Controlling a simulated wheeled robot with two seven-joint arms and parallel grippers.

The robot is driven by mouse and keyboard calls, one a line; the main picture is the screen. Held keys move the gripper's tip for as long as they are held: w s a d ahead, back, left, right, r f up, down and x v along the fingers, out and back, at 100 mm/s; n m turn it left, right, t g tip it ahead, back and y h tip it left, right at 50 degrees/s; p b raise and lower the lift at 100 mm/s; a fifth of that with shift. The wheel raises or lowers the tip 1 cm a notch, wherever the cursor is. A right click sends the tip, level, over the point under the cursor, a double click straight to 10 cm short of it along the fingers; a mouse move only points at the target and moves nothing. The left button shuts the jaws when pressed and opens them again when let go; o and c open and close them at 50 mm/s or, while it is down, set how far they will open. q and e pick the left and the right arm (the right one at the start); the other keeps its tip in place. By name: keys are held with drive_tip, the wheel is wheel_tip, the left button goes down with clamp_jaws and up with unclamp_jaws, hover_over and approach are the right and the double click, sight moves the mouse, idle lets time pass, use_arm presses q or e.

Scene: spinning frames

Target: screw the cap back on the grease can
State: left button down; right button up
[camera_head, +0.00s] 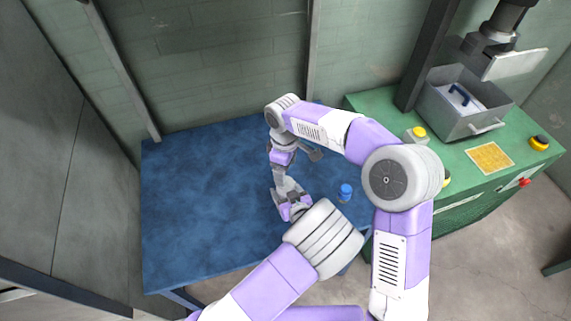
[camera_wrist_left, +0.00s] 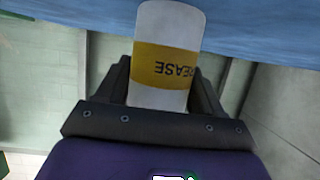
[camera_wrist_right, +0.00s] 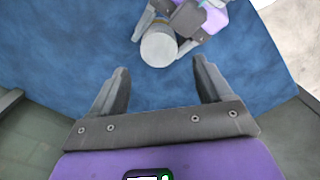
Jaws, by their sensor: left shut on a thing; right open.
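The grease can (camera_wrist_left: 165,60) is a white cylinder with a yellow band; its lettering is upside down in the left wrist view. My left gripper (camera_wrist_left: 160,75) is shut on it. The right wrist view shows its round pale end (camera_wrist_right: 158,48) between the left fingers; I cannot tell if a cap is on it. My right gripper (camera_wrist_right: 160,78) is open and empty, facing that end from a short distance above. A small blue cylinder (camera_head: 345,191), perhaps the cap, stands on the table to the right of the left gripper. My arms hide most of the can in the head view.
The blue table (camera_head: 200,210) is bare on its left side. A green bench (camera_head: 460,160) at the right carries a grey metal bin (camera_head: 465,120), a yellow pad (camera_head: 490,157) and yellow-topped items (camera_head: 540,142). A wall stands behind the table.

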drive_tip(key=m, duration=0.3)
drive_tip(key=r+m, duration=0.1)
drive_tip(key=m, duration=0.1)
drive_tip(key=shift+m, duration=0.4)
drive_tip(key=shift+f, duration=4)
drive_tip(key=c, duration=1.1)
drive_tip(key=o, duration=1.2)
drive_tip(key=shift+r, duration=2.3)
